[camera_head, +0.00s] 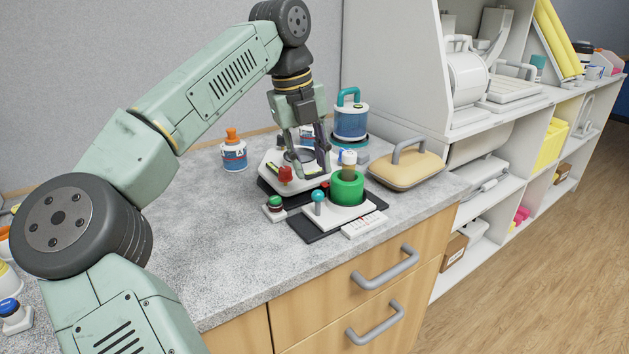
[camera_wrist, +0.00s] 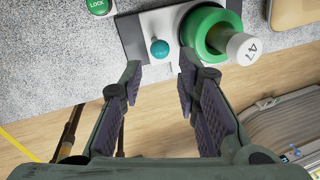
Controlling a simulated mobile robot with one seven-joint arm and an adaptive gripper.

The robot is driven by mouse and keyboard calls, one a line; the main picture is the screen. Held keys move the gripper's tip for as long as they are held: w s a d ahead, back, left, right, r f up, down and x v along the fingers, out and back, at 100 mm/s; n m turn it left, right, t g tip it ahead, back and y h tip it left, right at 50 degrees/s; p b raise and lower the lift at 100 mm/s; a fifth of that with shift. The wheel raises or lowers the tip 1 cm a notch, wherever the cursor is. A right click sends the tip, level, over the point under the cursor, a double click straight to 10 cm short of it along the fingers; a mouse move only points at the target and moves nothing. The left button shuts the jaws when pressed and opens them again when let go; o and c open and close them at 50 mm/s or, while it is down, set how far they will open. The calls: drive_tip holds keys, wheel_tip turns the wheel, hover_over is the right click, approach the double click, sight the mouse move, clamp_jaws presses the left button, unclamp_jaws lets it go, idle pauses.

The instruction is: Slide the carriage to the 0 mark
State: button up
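The carriage appears to be the white block (camera_head: 345,213) carrying a green ring (camera_head: 347,189) and a small teal ball knob (camera_head: 318,195). It sits on a dark base plate at the front of the bench. A white-capped tube marked "A7" (camera_wrist: 241,48) stands in the ring (camera_wrist: 205,32). My gripper (camera_head: 308,165) is open and empty, above and behind the carriage. In the wrist view, the knob (camera_wrist: 159,48) shows beyond the gap between my fingertips (camera_wrist: 160,68), with no visible contact. A white strip with small marks (camera_head: 364,224) lies in front; I cannot read its 0.
A green LOCK button (camera_head: 274,203) is left of the carriage. Behind stands a white device with a red knob (camera_head: 286,174). A beige case (camera_head: 402,166), a blue container (camera_head: 350,122) and an orange-capped bottle (camera_head: 234,154) stand around.

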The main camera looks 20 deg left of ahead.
drive_tip(key=r, duration=0.5)
drive_tip(key=shift+s+a+r, duration=0.15)
drive_tip(key=shift+s+a, duration=0.15)
drive_tip(key=shift+a, duration=0.1)
